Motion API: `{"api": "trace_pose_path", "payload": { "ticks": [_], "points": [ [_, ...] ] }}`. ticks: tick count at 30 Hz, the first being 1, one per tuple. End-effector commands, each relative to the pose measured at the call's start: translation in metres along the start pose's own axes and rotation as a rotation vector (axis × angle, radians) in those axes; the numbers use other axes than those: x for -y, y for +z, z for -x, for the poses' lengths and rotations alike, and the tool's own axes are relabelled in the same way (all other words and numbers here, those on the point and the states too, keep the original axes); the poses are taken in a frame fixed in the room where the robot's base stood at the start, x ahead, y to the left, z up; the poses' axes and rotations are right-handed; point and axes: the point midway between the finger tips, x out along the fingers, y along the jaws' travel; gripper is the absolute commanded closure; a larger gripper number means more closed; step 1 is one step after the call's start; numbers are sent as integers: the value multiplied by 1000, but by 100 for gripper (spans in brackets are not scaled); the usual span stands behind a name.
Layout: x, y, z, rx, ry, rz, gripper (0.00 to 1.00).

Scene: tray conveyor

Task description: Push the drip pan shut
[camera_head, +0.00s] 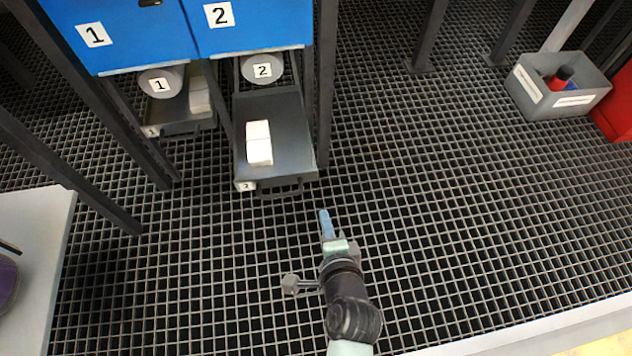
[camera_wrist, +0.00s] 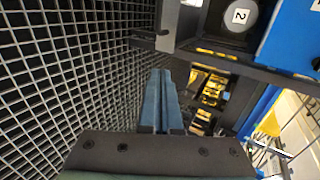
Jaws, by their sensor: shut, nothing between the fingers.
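The drip pan (camera_head: 280,122) marked 2 is a flat dark grey tray under blue unit 2. It sticks out well past the unit's front, with a dark handle (camera_head: 280,190) on its front edge. In the wrist view, the blue fingers (camera_wrist: 162,85) are together and point toward the pan area; part of the pan (camera_wrist: 170,25) shows at the top.
A second pan (camera_head: 178,128) marked 1 sits farther back under blue unit 1 (camera_head: 120,35). Dark frame posts (camera_head: 326,80) flank the pans. A grey bin (camera_head: 560,95) stands at right. The grating floor right of the pan is clear.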

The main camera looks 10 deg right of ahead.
Motion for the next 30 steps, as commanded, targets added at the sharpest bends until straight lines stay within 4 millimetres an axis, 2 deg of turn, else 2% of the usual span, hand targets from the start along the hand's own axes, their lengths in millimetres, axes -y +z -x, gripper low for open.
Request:
{"api": "trace_pose_path", "payload": {
  "ticks": [15, 22, 30],
  "points": [
    [-1, 0, -101, 0, -5, 5, 100],
    [16, 0, -122, 1, -3, 5, 100],
    [22, 0, -127, -1, -1, 5, 100]
  ]
}}
